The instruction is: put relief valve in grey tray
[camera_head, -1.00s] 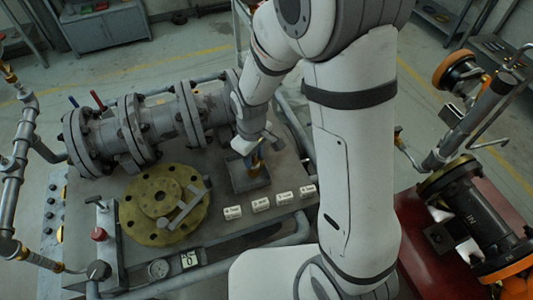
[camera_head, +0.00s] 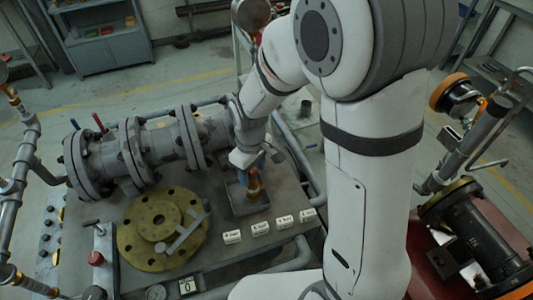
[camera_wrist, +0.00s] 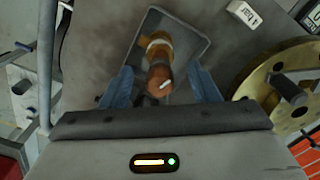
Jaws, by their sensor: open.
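The relief valve (camera_head: 254,184), a copper and brass fitting, stands in the small grey tray (camera_head: 237,206) on the bench. In the wrist view the valve (camera_wrist: 159,62) is seen nearly end-on over the grey tray (camera_wrist: 193,45). My gripper (camera_head: 254,163) is at the valve's upper end, on its far side in the head view. In the wrist view the blue fingers of my gripper (camera_wrist: 163,82) are open, one on each side of the valve, with gaps visible. The valve's base is partly hidden in the wrist view.
A brass flange (camera_head: 157,228) with a handle lies left of the tray. Several white labelled blocks (camera_head: 261,229) stand in front of it. A large grey flanged pipe (camera_head: 140,150) runs behind. A red stand (camera_head: 425,262) with a dark valve is at right.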

